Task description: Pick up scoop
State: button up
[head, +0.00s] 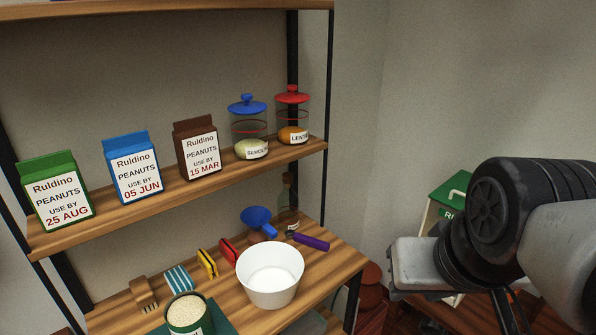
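A blue item with a wide round mouth and a short narrow part (257,218) lies on the lower wooden shelf behind the white bowl; it looks like a scoop or a funnel, I cannot tell which. A purple-handled tool (311,241) with a small metal end lies just right of it; its type is unclear too. My arm and wrist fill the lower right, well apart from both. Dark parts of my gripper (503,313) run down to the bottom edge; the fingertips are not clearly visible, so its opening cannot be told.
The white bowl (270,278) stands at the shelf's front. Left are colored bag clips (207,263), a brush (143,293) and an open tub of pale grains (187,313). The upper shelf (130,212) holds cartons and jars. A green-lidded box (451,190) stands behind my arm.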

aim_at(289, 233)
jog(key=i+l+u, duration=0.1)
jog(key=u, duration=0.25)
jog(key=i+l+u, duration=0.1)
jog(key=u, duration=0.3)
jog(key=i+l+u, duration=0.15)
jog(key=u, duration=0.2)
jog(key=i+l, duration=0.15)
jog(key=l, duration=0.2)
jog(key=i+l, duration=0.15)
jog(key=l, duration=0.15)
jog(key=i+l, duration=0.15)
jog(key=l, duration=0.2)
